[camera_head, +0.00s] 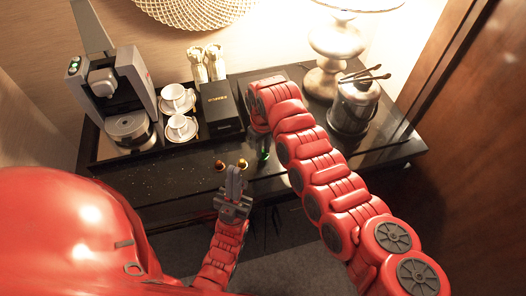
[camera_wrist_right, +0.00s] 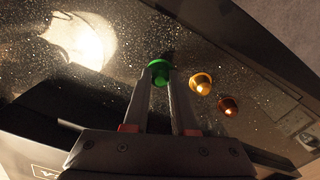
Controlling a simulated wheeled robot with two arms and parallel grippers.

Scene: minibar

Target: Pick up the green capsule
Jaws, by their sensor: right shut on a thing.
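The green capsule (camera_wrist_right: 159,71) is between the fingertips of my right gripper (camera_wrist_right: 160,80) in the right wrist view, and the gripper is shut on it. In the head view a small bit of green (camera_head: 263,155) shows below the bent end of my right arm, which hides most of that gripper. I cannot tell whether the capsule touches the counter. My left gripper (camera_head: 235,172) points at the counter's front with its fingers together, and nothing shows between them.
A gold capsule (camera_wrist_right: 201,84) and a brown capsule (camera_wrist_right: 228,105) lie right of the green one in the wrist view. A black box (camera_head: 220,106), white cups (camera_head: 177,98) and a coffee machine (camera_head: 128,100) stand behind. An ice bucket (camera_head: 352,105) and lamp (camera_head: 334,45) stand at right.

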